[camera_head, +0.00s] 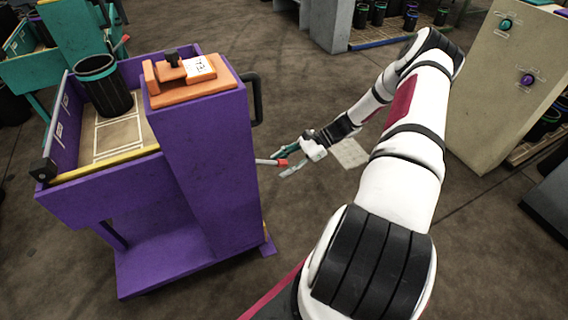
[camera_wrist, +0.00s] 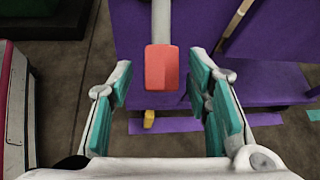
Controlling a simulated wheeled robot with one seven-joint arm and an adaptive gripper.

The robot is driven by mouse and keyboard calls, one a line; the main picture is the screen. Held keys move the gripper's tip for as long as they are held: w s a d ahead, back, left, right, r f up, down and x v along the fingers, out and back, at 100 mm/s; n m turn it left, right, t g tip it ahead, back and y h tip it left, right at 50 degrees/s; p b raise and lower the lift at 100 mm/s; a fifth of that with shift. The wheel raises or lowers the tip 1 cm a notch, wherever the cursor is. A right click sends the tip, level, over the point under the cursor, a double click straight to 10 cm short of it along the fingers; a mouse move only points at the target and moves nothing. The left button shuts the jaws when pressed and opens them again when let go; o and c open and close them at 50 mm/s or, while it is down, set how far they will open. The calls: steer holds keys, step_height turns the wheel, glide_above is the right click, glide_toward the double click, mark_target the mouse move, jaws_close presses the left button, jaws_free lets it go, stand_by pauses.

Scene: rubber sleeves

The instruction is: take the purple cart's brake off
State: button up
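The purple cart (camera_head: 215,150) stands at the left in the head view. Its brake lever (camera_head: 263,162) is a light grey bar with a red tip, sticking out level from the cart's right side. In the wrist view the red tip (camera_wrist: 162,68) shows at upper middle, with the grey bar running to the purple panel behind. My gripper (camera_head: 290,162) is at the lever's end. In the wrist view my gripper (camera_wrist: 160,84) is open, its teal-padded fingers on either side of the red tip, with gaps on both sides. How deep the tip sits between them is hard to tell.
The cart carries a dark bin (camera_head: 104,88) and an orange block with a label (camera_head: 200,68); a black handle (camera_head: 256,98) is above the lever. A beige cabinet (camera_head: 500,90) with knobs stands at right. A yellow piece (camera_wrist: 149,118) shows low under the lever. Floor between is clear.

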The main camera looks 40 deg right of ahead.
steer(key=v, duration=1.2)
steer(key=shift+d, duration=0.1)
stand_by(0.4)
